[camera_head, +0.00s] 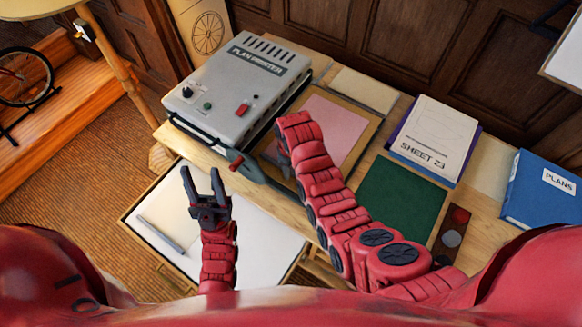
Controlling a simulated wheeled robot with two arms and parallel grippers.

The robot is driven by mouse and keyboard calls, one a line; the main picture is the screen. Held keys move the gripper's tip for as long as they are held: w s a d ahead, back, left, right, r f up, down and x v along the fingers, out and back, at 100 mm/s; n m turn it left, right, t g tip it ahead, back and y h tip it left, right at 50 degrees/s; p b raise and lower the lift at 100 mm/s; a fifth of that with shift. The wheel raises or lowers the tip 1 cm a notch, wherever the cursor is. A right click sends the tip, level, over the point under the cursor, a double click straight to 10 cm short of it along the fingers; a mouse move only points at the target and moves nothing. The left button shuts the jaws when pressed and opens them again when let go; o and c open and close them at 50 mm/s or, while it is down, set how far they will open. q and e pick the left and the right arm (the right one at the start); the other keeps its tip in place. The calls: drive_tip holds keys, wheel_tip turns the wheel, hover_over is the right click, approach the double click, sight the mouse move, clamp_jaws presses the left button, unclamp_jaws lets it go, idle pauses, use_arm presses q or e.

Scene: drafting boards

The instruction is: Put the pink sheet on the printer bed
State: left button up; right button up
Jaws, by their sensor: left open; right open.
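The pink sheet (338,111) lies flat on a tan-bordered board (372,126) just right of the grey plan printer (238,88). My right arm crosses in front and hides part of the sheet. The printer's bed cannot be made out for certain; its grey top is down, with a dark bar and a red-tipped lever (238,161) along its front edge. My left gripper (202,172) is open and empty, in front of the printer and above an open drawer, apart from the sheet.
An open drawer (158,203) holds white paper. A dark green mat (402,205), a white "Sheet 23" pack (434,137) and a blue "Plans" binder (546,191) lie to the right.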

drive_tip(key=shift+w+r+b, duration=0.1)
drive_tip(key=shift+r+b, duration=0.25)
drive_tip(key=shift+r, duration=0.2)
wheel_tip(320, 180, up, 5)
drive_tip(key=shift+a+f+b, duration=0.1)
drive_tip(key=shift+f+b, duration=0.05)
drive_tip(key=shift+b, duration=0.5)
wheel_tip(320, 180, up, 6)
drive_tip(key=p, duration=0.6)
drive_tip(key=shift+r, duration=0.2)
drive_tip(key=shift+f, duration=0.1)
